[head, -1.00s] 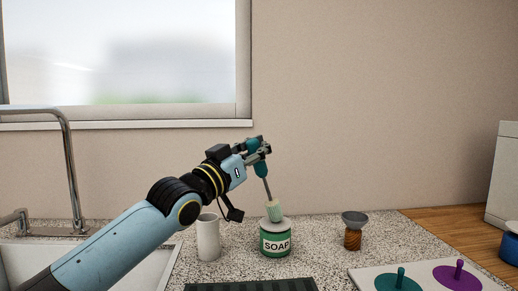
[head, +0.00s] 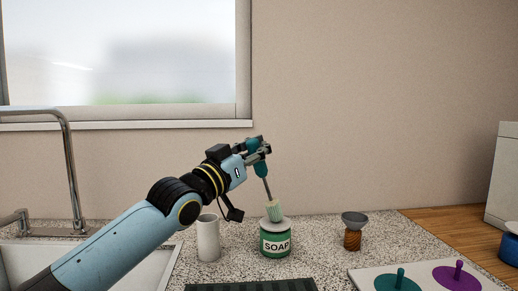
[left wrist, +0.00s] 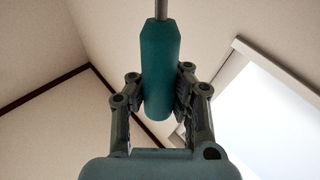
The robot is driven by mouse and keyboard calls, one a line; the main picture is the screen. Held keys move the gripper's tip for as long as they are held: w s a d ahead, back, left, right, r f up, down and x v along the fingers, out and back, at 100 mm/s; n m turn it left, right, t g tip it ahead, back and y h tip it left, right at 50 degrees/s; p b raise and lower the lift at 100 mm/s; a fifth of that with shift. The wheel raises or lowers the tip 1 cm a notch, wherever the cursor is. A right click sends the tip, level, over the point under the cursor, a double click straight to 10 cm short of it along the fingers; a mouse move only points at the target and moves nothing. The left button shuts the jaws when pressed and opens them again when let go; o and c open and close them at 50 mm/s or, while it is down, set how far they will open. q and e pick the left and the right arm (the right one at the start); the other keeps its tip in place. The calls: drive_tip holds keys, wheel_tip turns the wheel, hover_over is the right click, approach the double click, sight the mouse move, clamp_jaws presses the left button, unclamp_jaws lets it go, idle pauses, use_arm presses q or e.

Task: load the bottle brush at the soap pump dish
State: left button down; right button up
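My left gripper (head: 258,149) is shut on the teal handle of the bottle brush (head: 266,186). The handle also shows between the fingers in the left wrist view (left wrist: 160,75). The brush hangs down, slightly tilted, with its pale bristle head over the soap pump dish (head: 276,241), a green pot labelled SOAP with a grey top dish. The bristle head meets the grey dish in the picture; how hard it presses I cannot tell. My right gripper is not in view.
A white cylinder (head: 208,238) stands left of the soap pot. A grey funnel-like cup on a brown base (head: 353,231) stands to the right. A board with teal and purple pegged discs (head: 360,275) lies front right. A sink (head: 150,268) and faucet (head: 70,170) are at left.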

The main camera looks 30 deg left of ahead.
use_arm(q)
drive_tip(key=shift+r+p, duration=2.9)
drive_tip(key=shift+r, duration=0.55)
drive_tip(key=shift+f, duration=0.1)
drive_tip(key=s+d+f+m+h+b, duration=0.1)
drive_tip(key=s+d+f+b, duration=0.1)
drive_tip(key=s+d, duration=0.4)
drive_tip(key=s+d+f+m+h+b, duration=0.1)
drive_tip(key=s+d+h+b, duration=0.1)
drive_tip(key=s+d+b, duration=0.2)
drive_tip(key=s+d, duration=0.1)
drive_tip(key=s, duration=0.2)
drive_tip(key=shift+d+f+g+h, duration=0.3)
drive_tip(key=shift+d+f+g, duration=0.05)
drive_tip(key=shift+f+g, duration=0.05)
drive_tip(key=shift+f, duration=0.1)
